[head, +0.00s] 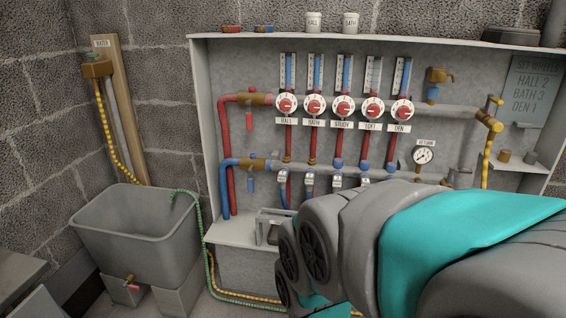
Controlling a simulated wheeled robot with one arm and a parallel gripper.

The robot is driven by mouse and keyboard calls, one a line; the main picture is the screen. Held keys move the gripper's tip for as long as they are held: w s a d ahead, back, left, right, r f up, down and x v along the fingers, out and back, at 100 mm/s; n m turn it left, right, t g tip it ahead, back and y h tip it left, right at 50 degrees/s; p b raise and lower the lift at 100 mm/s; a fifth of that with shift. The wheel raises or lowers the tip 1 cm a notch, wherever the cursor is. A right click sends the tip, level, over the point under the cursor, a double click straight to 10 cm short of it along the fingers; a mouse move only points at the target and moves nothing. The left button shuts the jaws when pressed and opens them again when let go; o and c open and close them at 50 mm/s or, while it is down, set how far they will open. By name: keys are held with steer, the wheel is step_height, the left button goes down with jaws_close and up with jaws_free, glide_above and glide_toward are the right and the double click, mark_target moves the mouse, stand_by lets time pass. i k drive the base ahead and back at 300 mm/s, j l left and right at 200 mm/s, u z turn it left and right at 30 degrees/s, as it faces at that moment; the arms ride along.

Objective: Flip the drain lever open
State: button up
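No lever in the head view carries a readable drain label, so I cannot tell for certain which one is meant. A brass tap with a small red handle (131,284) sits low on the front of the grey tub (138,238). Red (249,121) and blue (251,183) lever handles hang below brass valves at the left of the manifold panel. A brass fitting with a yellow hose (490,122) is at the panel's right. My gripper (268,229) is in front of the panel's lower ledge, apart from these handles. Its fingers are small and partly hidden by my wrist; their opening is unclear.
A green hose (205,240) runs over the tub's rim to the floor. Red dials (343,105) line the panel (225,70). My arm hides the lower right.

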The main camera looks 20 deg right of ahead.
mark_target(462, 171)
steer(key=z, duration=0.75)
steer(key=i+l+z, duration=0.25)
steer(key=z, duration=0.15)
steer(key=i+l+z, duration=0.25)
steer(key=l+z, duration=0.15)
